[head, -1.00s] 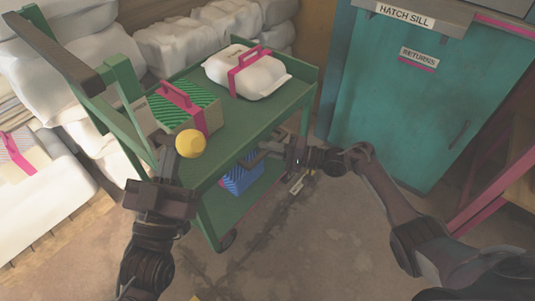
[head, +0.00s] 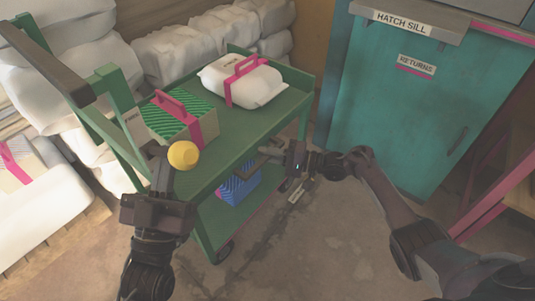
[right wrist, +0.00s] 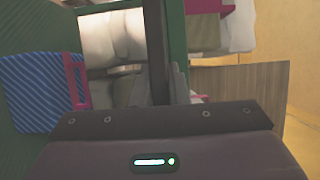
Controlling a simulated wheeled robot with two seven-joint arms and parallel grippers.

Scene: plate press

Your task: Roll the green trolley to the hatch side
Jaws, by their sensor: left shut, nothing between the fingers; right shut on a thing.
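The green trolley (head: 222,160) stands in the middle of the head view, with its raised handle at the left and its far end toward the hatch cabinet. My right gripper (head: 266,153) is shut on the trolley at its near long side, just under the top shelf; the exact part held is hard to see. My left gripper (head: 158,160) is shut and empty at the trolley's near left corner, beside a yellow ball (head: 183,155). The teal hatch cabinet (head: 385,110) bears a "HATCH SILL" label.
A green-striped box (head: 165,122) and a white package (head: 255,88) ride on the top shelf. A blue-striped box (head: 240,184) sits on the lower shelf. White bundles (head: 170,50) line the back and left. The floor (head: 300,240) in front is mostly clear.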

